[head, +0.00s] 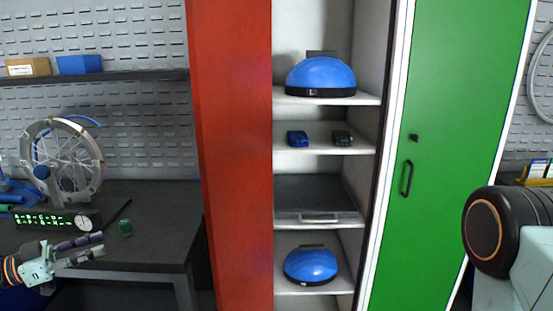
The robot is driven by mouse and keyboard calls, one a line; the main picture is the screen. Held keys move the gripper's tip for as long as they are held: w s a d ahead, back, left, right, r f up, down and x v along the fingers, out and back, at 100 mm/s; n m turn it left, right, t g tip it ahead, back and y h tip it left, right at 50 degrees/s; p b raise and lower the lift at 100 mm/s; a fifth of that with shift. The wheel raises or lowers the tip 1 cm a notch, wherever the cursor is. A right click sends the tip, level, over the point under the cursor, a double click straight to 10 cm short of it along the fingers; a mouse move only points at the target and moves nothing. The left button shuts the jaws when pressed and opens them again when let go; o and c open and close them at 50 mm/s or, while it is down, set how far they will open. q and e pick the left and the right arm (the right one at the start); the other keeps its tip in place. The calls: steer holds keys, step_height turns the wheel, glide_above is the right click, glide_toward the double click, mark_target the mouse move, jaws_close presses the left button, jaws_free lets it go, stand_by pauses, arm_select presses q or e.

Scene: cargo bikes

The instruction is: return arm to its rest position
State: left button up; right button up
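My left gripper (101,245) reaches in from the left at the lower left, over the front part of the dark workbench. Its two fingers point right and lie close together in this view. Whether a gap lies between them is unclear, and no object shows in them. My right gripper is outside the view. A dark rounded part of my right arm, with an orange ring, shows at the right edge.
The workbench (150,220) holds a wheel on a stand (68,160) and a black display box (55,219) behind my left gripper. A red cabinet side (232,150), open shelves with blue helmets (320,75), and a green door (455,120) stand to the right.

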arm_select(q)
steer(key=w+d+f+n+t+y+b, duration=0.1)
steer(key=w+d+f+n+t+y, duration=0.15)
steer(key=f+n+y, duration=0.35)
steer(key=w+d+f+n+t+y, duration=0.1)
steer(key=d+f+n+y, duration=0.25)
steer(key=f, duration=0.45)
steer(key=s+d+f+n+g+y+b, duration=0.1)
steer(key=s+d+f+n+g+y, duration=0.25)
steer(key=s+d+f, duration=0.6)
steer(key=s+d+f+g+b, duration=0.1)
steer(key=s+d+f+g, duration=0.1)
steer(key=s, duration=0.8)
steer(key=s+d+f+g+y+b, duration=0.1)
steer(key=s+d+f+g+b, duration=0.1)
steer(key=s, duration=0.8)
steer(key=s+d+f+g+b, duration=0.1)
steer(key=s+d+f+g, duration=0.3)
steer(key=s+g, duration=0.3)
steer(key=s, duration=0.4)
steer(key=shift+d+m, duration=0.4)
steer(key=shift+a, duration=0.1)
